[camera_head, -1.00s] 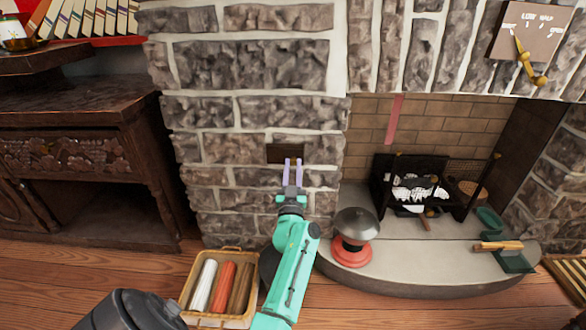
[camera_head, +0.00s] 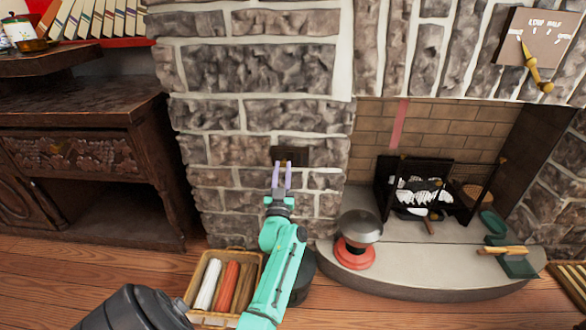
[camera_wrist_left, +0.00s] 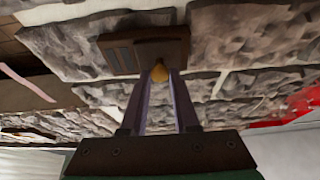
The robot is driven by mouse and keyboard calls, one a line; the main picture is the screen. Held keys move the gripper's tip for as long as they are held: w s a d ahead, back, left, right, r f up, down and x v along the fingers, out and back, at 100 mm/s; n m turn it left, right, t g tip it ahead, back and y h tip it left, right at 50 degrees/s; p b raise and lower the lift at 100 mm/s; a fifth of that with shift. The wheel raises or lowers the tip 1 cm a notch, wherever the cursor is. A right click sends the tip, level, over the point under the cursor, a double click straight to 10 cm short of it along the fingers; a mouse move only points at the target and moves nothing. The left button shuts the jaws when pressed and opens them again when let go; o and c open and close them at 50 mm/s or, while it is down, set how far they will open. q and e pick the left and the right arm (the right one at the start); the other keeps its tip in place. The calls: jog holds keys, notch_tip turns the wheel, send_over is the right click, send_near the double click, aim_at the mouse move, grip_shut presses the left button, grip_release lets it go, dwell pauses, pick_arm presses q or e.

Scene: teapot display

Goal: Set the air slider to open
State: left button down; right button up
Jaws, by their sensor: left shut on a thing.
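The air slider is a small dark plate (camera_head: 290,155) set in the stone chimney face, left of the fireplace opening. In the left wrist view the plate (camera_wrist_left: 122,52) shows slots on one side and a small brass knob (camera_wrist_left: 159,73). My left gripper (camera_head: 282,167) is at the plate, its purple fingers pointing at it. In the left wrist view the fingertips (camera_wrist_left: 160,78) are shut on the brass knob. The knob is hidden by the fingers in the head view. My right gripper is not in view.
A lever dial (camera_head: 538,45) hangs on the stone at upper right. A grate (camera_head: 435,188) stands in the fireplace. A kettle on a red base (camera_head: 357,240) is on the hearth. A basket (camera_head: 207,318) of rolls sits on the floor below my arm. A dark cabinet (camera_head: 75,140) stands left.

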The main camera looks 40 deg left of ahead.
pick_arm(q)
jog(key=shift+s+a, duration=0.15)
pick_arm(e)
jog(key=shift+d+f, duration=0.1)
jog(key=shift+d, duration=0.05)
pick_arm(q)
jog(key=c, duration=0.7)
grip_release()
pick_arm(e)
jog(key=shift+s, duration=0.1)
pick_arm(q)
jog(key=p+v, duration=0.3)
jog(key=v, duration=1.1)
jog(key=shift+s+f, duration=0.2)
jog(key=shift+f, duration=0.05)
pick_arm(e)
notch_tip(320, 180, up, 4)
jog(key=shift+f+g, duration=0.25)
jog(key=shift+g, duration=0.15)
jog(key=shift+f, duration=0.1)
